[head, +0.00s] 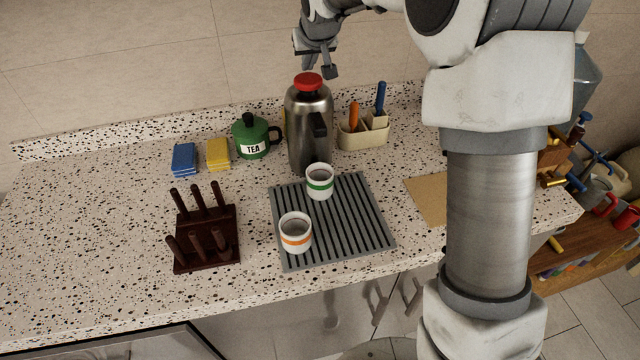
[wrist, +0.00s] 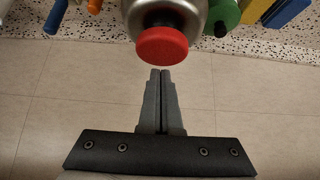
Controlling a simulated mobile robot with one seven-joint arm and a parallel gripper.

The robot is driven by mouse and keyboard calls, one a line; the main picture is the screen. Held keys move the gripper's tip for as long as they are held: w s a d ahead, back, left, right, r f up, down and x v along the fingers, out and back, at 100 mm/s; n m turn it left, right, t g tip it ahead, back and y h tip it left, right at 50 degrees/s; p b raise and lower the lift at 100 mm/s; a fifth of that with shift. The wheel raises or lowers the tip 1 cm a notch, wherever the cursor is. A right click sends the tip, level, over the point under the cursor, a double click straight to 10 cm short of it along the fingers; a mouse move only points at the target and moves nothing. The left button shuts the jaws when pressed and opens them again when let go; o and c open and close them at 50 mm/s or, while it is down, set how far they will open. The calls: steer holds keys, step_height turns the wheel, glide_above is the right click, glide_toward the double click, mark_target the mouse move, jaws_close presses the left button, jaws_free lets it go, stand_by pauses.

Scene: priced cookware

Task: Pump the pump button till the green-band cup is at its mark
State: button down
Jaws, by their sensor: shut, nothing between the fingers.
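The pump button (head: 308,81) is a red disc on top of a steel pump flask (head: 310,130) at the back of the counter. It also shows in the wrist view (wrist: 162,45), just beyond my fingertips. The green-band cup (head: 319,181) stands upright on the grey ribbed mat in front of the flask. The liquid level and mark inside it are too small to tell. A cup with an orange band (head: 295,233) stands nearer the front left of the mat. My gripper (head: 330,72) is shut and empty, above and slightly right of the button, apart from it in the wrist view (wrist: 160,73).
The ribbed mat (head: 365,222) lies mid-counter. A green tea pot (head: 250,137), blue sponge (head: 184,160) and yellow sponge (head: 218,153) stand left of the flask. A utensil holder (head: 362,135) stands to its right. A dark wooden rack (head: 207,240) stands front left.

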mark_target(308, 78)
steer(key=shift+f+b, duration=1.25)
steer(key=shift+f, duration=0.4)
steer(key=shift+r+p, duration=1.1)
steer(key=shift+r, duration=0.55)
steer(key=shift+f, duration=0.1)
steer(key=shift+f+b, duration=1.25)
steer(key=shift+f, duration=0.2)
steer(key=shift+r+p, duration=1.05)
steer(key=shift+r, duration=0.5)
steer(key=shift+f, duration=0.15)
